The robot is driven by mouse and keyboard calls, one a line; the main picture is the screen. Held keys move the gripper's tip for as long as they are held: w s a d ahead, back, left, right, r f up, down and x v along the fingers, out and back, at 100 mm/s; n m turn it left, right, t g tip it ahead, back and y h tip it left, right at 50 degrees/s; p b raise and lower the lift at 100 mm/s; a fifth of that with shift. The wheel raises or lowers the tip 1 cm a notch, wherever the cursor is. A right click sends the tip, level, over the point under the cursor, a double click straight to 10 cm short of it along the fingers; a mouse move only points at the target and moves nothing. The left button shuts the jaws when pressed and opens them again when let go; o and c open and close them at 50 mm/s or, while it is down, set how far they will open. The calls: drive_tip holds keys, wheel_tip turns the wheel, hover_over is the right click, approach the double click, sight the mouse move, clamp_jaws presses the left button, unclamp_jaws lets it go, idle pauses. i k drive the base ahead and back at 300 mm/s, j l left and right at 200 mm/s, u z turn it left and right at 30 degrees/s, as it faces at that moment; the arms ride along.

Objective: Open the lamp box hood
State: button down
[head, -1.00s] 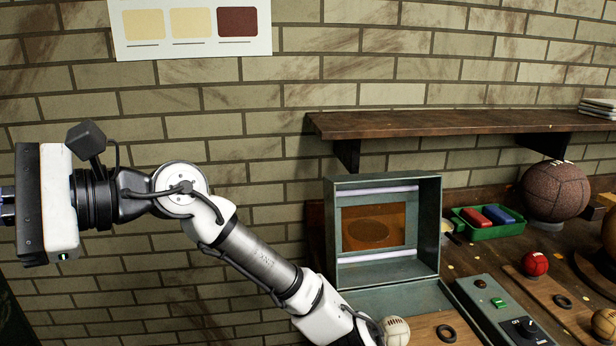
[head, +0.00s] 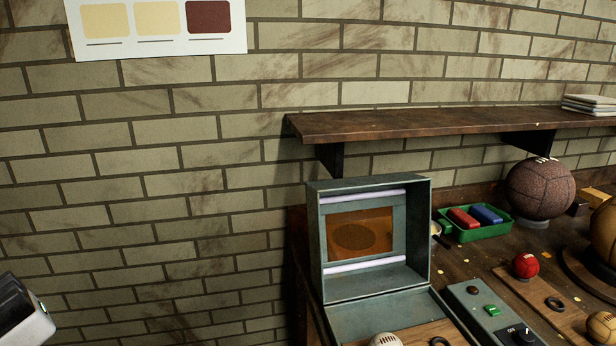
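The lamp box is a grey-green metal case at the back of the workbench, right of centre. Its hood (head: 318,240) stands upright and open toward me, showing two white tubes and an amber window (head: 360,234) with a dark oval in it. The flat base (head: 380,313) of the box extends in front of the hood. Only part of my gripper's hand (head: 22,312) shows at the lower left edge, well left of the box and apart from it. Its fingers are out of the picture.
A dark wooden shelf (head: 430,123) hangs above and behind the hood. A control box (head: 490,312) with a green button and black knob stands right of the base. A green tray (head: 475,232), a brown ball (head: 540,188) and a red ball (head: 526,265) lie further right.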

sight(409, 195)
drive_tip(key=i+j, duration=0.2)
drive_tip(key=j, duration=0.15)
drive_tip(key=i+j, duration=0.2)
drive_tip(key=j, duration=0.15)
drive_tip(key=i+j, duration=0.15)
drive_tip(key=j, duration=0.2)
drive_tip(key=i+j, duration=0.2)
drive_tip(key=j+z, duration=0.05)
drive_tip(key=j, duration=0.05)
